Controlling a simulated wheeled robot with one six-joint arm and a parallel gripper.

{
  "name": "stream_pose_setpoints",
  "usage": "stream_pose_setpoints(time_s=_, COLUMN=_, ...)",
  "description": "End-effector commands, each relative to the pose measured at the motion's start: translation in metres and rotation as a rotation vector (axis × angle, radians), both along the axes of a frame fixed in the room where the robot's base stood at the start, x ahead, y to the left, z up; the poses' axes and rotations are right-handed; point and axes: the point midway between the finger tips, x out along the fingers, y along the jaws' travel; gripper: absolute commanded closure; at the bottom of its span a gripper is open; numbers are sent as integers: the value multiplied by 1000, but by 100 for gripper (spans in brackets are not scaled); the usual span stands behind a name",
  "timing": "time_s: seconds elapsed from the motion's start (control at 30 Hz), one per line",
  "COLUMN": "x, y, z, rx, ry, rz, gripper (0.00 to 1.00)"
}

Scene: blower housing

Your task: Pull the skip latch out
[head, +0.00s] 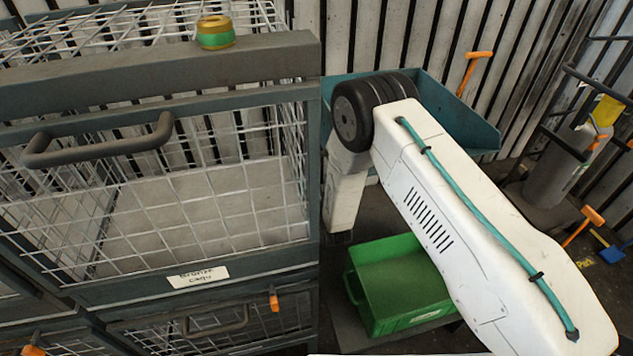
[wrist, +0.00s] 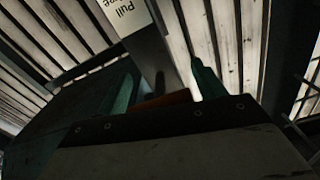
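In the wrist view, my gripper (wrist: 162,72) shows two green fingers spread apart. An orange bar (wrist: 172,98), perhaps the skip latch's handle, shows between them low in the picture, beside a small dark upright piece. I cannot tell whether the fingers touch it. A grey post with a white label (wrist: 125,14) reading "Pull" stands just beyond. In the head view, the teal skip (head: 455,122) is behind my arm, and my gripper is hidden. An orange T-handle (head: 475,68) rises at the skip's back; I cannot tell if it is the latch.
A wire cage (head: 160,290) with a grey handle fills the left, with a tape roll (head: 215,32) on top. A green bin (head: 405,285) sits below my arm. A gas cylinder (head: 558,168) and orange-handled tools stand at the right. Slatted wall behind.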

Motion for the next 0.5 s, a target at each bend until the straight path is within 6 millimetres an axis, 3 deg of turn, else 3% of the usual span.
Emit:
stream_pose_setpoints(time_s=0.03, x=0, y=0, z=0, rx=0, ry=0, rz=0, gripper=46)
stream_pose_setpoints(time_s=0.13, x=0, y=0, z=0, rx=0, ry=0, rz=0, gripper=74)
stream_pose_setpoints(time_s=0.27, x=-4, y=-1, z=0, rx=0, ry=1, rz=0, gripper=75)
stream_pose_setpoints(time_s=0.5, x=-33, y=-10, z=-1, rx=-1, ry=3, rz=0, gripper=75)
